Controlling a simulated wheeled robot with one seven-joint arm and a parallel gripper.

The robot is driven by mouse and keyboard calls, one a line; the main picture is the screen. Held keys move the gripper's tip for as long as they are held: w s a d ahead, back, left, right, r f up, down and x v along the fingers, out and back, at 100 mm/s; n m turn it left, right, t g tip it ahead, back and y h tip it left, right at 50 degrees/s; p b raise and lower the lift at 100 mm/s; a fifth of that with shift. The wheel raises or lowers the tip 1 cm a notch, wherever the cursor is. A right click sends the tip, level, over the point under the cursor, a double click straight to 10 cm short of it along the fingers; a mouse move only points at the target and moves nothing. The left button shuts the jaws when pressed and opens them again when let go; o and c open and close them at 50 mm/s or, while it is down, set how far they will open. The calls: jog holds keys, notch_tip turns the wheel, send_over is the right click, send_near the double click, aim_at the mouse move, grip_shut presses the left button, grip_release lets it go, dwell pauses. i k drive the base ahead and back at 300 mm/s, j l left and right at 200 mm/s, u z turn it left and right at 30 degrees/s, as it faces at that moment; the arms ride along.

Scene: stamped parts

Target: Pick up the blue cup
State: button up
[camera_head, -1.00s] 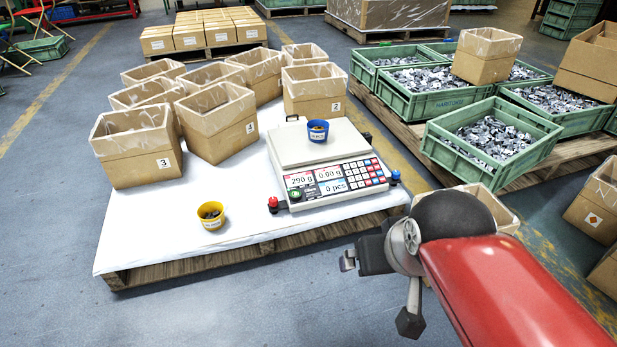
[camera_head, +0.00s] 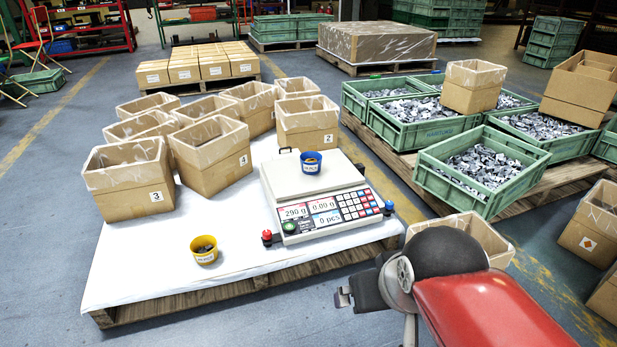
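The blue cup (camera_head: 311,163) stands upright on the plate of the white scale (camera_head: 287,178), with a white label on its front and dark parts inside. A yellow cup (camera_head: 204,249) with parts in it stands on the white-covered pallet (camera_head: 142,262), left of and nearer than the scale. My gripper (camera_head: 343,298) is at the lower right, in front of the pallet's near edge and well apart from the blue cup. Its fingers are small and partly hidden by the arm, so I cannot tell whether they are open.
Several open cardboard boxes (camera_head: 129,185) stand on the pallet left of and behind the scale. Green crates (camera_head: 480,172) of metal parts lie on a pallet at the right. An open box (camera_head: 462,238) stands behind my arm.

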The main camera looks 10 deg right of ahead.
aim_at(310, 161)
jog(key=i, duration=1.55)
